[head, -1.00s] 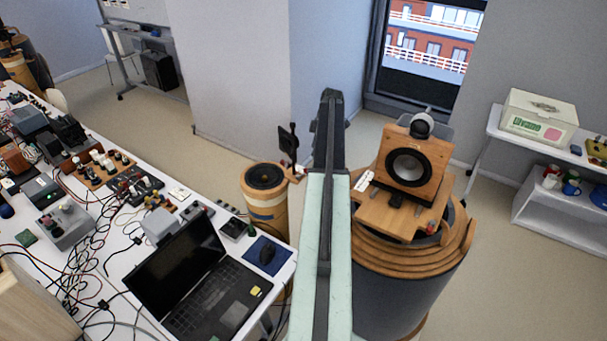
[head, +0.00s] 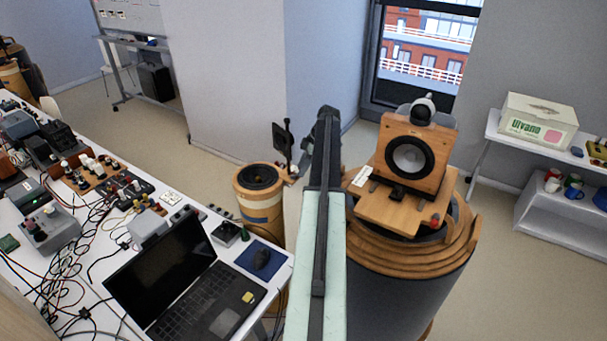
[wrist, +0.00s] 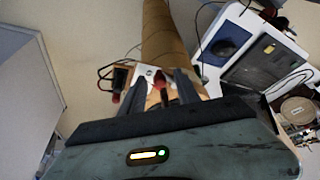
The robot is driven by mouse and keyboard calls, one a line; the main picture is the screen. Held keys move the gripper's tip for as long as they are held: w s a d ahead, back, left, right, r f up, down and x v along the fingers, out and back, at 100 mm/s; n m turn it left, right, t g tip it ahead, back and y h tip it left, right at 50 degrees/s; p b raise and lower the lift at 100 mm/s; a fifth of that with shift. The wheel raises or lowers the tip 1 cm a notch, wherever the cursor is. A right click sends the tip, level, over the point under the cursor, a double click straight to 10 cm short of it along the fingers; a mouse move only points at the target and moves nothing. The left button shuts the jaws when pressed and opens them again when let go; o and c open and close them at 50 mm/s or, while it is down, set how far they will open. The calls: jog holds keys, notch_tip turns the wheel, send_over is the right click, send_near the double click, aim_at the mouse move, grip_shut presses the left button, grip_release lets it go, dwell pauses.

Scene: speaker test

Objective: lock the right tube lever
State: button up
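The right tube (head: 405,290) is a wide dark drum with stacked wooden rings on top. A wooden board (head: 392,213) on it carries a wooden-boxed speaker (head: 410,158). A small red-topped piece (head: 434,220) stands at the board's right corner; I cannot tell whether it is the lever. My arm rises left of this tube in the head view, where my fingertips cannot be made out. In the wrist view, the dark fingers of my gripper (wrist: 159,88) stand apart. A red piece (wrist: 159,79) shows between or beyond them; contact cannot be told.
A narrower tan tube (head: 260,195) with a black paddle (head: 282,142) beside it stands left of my arm. A cluttered white table with a laptop (head: 185,280) fills the left. A white shelf (head: 565,210) stands at right. Floor shows between the right tube and shelf.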

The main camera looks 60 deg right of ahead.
grip_shut()
jog(key=shift+s+a+m+h, duration=0.45)
jog(key=shift+a+m+h, duration=0.4)
jog(key=shift+m, duration=1.5)
jog(key=shift+s+a+m+h, duration=0.5)
jog(key=shift+m+h, duration=0.45)
jog(key=shift+m, duration=1.35)
jog(key=shift+s+a+m+h, duration=0.35)
jog(key=shift+a+m+h, duration=0.55)
jog(key=shift+m, duration=1.45)
grip_release()
